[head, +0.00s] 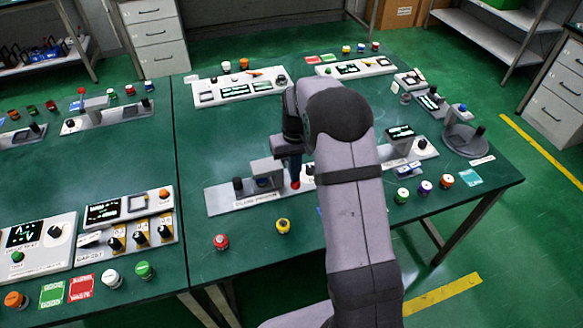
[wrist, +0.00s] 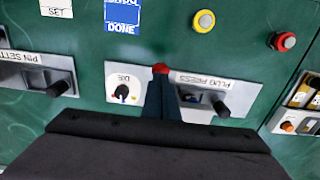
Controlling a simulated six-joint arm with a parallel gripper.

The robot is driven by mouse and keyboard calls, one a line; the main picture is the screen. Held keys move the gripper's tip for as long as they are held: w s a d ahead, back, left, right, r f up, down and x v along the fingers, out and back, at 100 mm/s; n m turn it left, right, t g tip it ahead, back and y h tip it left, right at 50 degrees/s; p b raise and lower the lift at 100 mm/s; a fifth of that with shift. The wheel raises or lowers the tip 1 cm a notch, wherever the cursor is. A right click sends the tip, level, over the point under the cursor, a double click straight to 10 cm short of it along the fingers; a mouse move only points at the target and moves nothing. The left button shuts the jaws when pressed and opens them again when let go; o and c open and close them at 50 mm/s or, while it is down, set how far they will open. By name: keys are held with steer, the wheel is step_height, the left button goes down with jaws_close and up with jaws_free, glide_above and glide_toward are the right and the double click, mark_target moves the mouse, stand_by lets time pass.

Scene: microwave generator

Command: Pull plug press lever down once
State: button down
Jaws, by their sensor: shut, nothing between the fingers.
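The plug press (head: 232,198) is a grey plate with a raised head, a black knob and a printed label, on the green table. Its lever's red ball (head: 295,184) shows just below my gripper (head: 294,172). In the wrist view, the plug press (wrist: 240,88) appears upside down, and the red ball (wrist: 160,68) shows right at the tips of my shut gripper (wrist: 161,78). The fingers hide the lever's stem, and I cannot tell whether they touch the ball. A white dial (wrist: 124,92) sits beside it on the plate.
A red button (head: 221,241) and a yellow button (head: 283,226) stand in front of the press. Other panels and stations crowd the table's back and right, including a grey stand (head: 462,138). My arm covers the table right of the press.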

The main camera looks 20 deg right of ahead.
steer(key=shift+f+b, duration=0.3)
steer(key=shift+f, duration=0.65)
stand_by(0.9)
steer(key=shift+r, duration=0.1)
stand_by(0.5)
step_height(320, 180, up, 10)
steer(key=p, duration=0.8)
stand_by(0.4)
stand_by(0.4)
steer(key=s+a+f+m+g, duration=0.1)
steer(key=s+f, duration=0.2)
steer(key=s, duration=0.4)
steer(key=s+a+f+g, duration=0.1)
steer(key=s+f, duration=0.2)
steer(key=s, duration=0.4)
steer(key=s+a+r, duration=0.1)
steer(key=s+r, duration=0.2)
steer(key=s, duration=0.4)
steer(key=s+a+r, duration=0.2)
steer(key=s+r, duration=0.1)
steer(key=s, duration=0.5)
steer(key=shift+w+a+r+n+t, duration=0.15)
steer(key=shift+w+r+t, duration=0.2)
steer(key=shift+w+r, duration=0.25)
steer(key=shift+w+a+r+n+t, duration=0.1)
steer(key=shift+w+r+n+t, duration=0.2)
steer(key=shift+r, duration=0.5)
steer(key=shift+w+a+r+n+t, duration=0.15)
steer(key=shift+w+r+t, duration=0.2)
steer(key=shift+w+r, duration=0.3)
